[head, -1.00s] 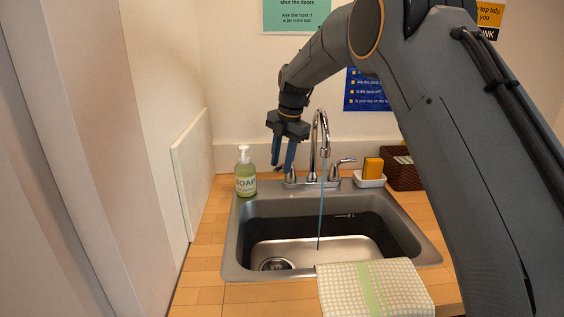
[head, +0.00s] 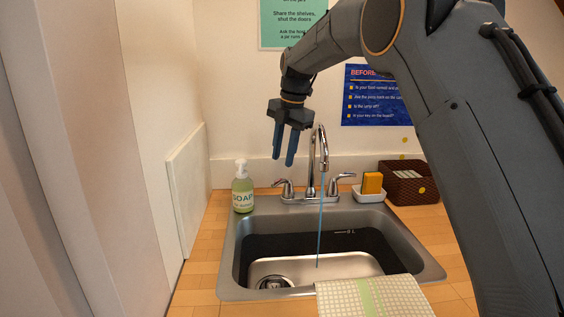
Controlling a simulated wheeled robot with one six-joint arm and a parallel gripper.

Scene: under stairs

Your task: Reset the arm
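My gripper (head: 283,160) hangs from my arm above the back of the sink, left of the faucet's spout. Its two blue fingers point down, a little apart, with nothing seen between them. It looks clear of the faucet. The chrome faucet (head: 322,150) has a handle on each side, and a thin blue stream of water (head: 320,235) runs from its spout into the sink (head: 230,262). My arm comes in from the right and bends over the counter.
A green soap bottle (head: 243,190) stands left of the sink. A white dish with an orange sponge (head: 371,183) and a dark brown basket (head: 405,190) stand at the right back. A checked cloth (head: 375,297) lies over the front edge. A white panel (head: 187,190) leans at the left wall.

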